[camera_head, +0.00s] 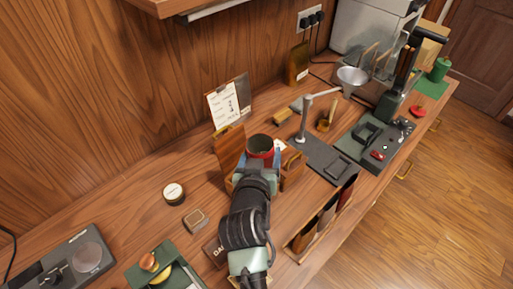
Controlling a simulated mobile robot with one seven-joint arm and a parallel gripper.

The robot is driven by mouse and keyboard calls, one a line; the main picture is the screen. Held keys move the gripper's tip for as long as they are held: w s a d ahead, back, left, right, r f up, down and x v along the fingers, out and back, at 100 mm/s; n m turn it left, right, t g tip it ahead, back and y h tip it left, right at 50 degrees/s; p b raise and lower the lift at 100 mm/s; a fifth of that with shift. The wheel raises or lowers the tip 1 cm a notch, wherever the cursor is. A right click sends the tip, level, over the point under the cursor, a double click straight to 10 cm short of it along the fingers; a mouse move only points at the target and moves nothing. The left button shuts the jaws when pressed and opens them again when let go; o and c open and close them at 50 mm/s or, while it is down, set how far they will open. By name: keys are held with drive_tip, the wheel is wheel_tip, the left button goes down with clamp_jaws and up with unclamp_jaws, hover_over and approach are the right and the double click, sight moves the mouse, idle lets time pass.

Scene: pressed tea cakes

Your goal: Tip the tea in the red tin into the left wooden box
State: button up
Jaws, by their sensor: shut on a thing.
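The red tin (263,154) is in the middle of the head view, with its dark open mouth facing up towards the camera. My gripper (257,162) is shut on it, its fingers on either side. The tin is close to upright; I cannot tell how much tea is in it. A wooden box (229,146) stands just left of the tin, its lower part hidden by my gripper. Another wooden box (293,170) stands just right of the tin. The tin is between them, and its height above the bench is unclear.
A white card on a stand (229,102) stands behind. A funnel (351,78), a dark stand (325,160) and a press (385,128) are to the right. A round jar (174,193) and a green tray (160,268) are to the left. A slotted wooden rack (322,220) lies at the front edge.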

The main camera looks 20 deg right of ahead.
drive_tip(key=f+n+h+b, duration=0.1)
drive_tip(key=d+f+n+b, duration=0.1)
drive_tip(key=shift+s+n+h, duration=0.3)
drive_tip(key=shift+n+h, duration=0.1)
drive_tip(key=n+h+b, duration=0.1)
drive_tip(key=d+n+h+b, duration=0.1)
drive_tip(key=n, duration=0.1)
drive_tip(key=shift+s+f+n+b, duration=0.2)
drive_tip(key=shift+n+b, duration=0.1)
drive_tip(key=n+b, duration=0.1)
drive_tip(key=n+h+b, duration=0.1)
drive_tip(key=b, duration=0.1)
drive_tip(key=shift+f, duration=0.3)
drive_tip(key=n+b, duration=0.1)
drive_tip(key=n+h+b, duration=0.1)
drive_tip(key=b, duration=0.1)
drive_tip(key=shift+w+a+f+n+t, duration=0.1)
drive_tip(key=shift+a+f+n+t, duration=0.05)
drive_tip(key=shift+f+n+t, duration=0.25)
drive_tip(key=shift+a+f+n+t+h+b, duration=0.15)
drive_tip(key=shift+n+t+h+b, duration=0.35)
drive_tip(key=shift+n+b, duration=0.9)
idle(0.3)
